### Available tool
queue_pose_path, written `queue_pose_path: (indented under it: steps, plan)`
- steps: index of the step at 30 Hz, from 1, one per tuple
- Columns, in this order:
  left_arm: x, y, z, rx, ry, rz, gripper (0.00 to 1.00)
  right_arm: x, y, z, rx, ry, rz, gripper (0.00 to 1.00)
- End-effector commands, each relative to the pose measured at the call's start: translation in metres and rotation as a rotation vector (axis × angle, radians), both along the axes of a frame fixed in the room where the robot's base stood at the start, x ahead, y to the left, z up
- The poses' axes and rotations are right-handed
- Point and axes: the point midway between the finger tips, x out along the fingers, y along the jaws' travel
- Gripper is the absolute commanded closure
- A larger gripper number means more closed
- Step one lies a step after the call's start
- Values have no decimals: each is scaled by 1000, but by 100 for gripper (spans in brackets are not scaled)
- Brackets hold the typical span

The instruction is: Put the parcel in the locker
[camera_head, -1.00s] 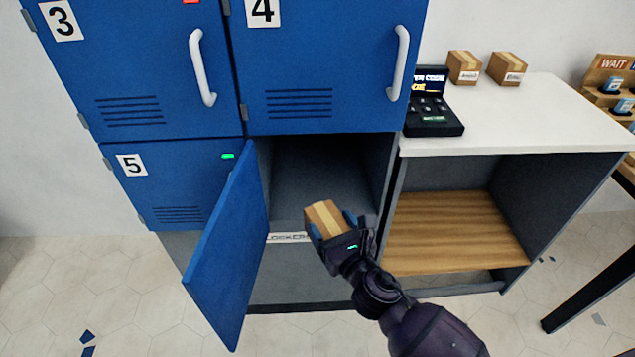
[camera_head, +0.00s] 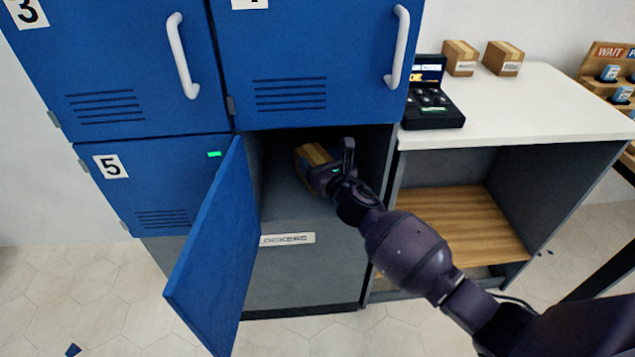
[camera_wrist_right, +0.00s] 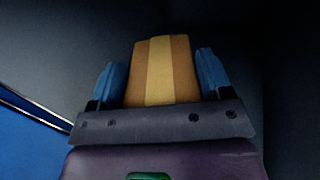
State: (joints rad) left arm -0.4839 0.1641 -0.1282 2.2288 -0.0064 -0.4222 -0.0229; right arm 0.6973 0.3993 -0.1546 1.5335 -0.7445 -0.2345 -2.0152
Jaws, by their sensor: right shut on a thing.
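The parcel (camera_head: 313,154), a small brown box with a lighter tape strip, is inside the open lower locker compartment (camera_head: 283,196). My right gripper (camera_head: 326,168) is shut on it, and the arm reaches in through the opening from the right. In the right wrist view the parcel (camera_wrist_right: 160,72) sits between the two blue fingers of the gripper (camera_wrist_right: 160,85), with dark compartment walls around it. I cannot tell whether the parcel touches the compartment floor. The blue locker door (camera_head: 213,250) stands swung open to the left. My left gripper is not in view.
Closed blue lockers are above and to the left, including locker 5 (camera_head: 150,180). A white counter (camera_head: 540,105) at right holds a black keypad (camera_head: 432,105) and two small boxes (camera_head: 460,58). A wooden shelf (camera_head: 455,225) lies below the counter.

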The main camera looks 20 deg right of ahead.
Motion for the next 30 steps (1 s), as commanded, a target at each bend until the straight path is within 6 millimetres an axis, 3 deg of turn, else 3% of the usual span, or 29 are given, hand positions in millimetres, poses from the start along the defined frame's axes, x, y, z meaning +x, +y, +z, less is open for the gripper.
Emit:
queue_pose_path:
  steps: [1,3,11,18,24,30]
  plan:
    - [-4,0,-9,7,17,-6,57,-2,1,-21,4,12,0,58]
    - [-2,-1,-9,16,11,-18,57,-3,1,-31,3,12,0,58]
    - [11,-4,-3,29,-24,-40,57,-2,1,-39,2,3,0,58]
    - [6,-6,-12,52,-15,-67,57,-2,1,-75,2,9,0,58]
    - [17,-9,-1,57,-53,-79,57,2,-1,-70,0,0,0,58]
    - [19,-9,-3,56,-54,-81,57,2,0,-72,0,0,0,58]
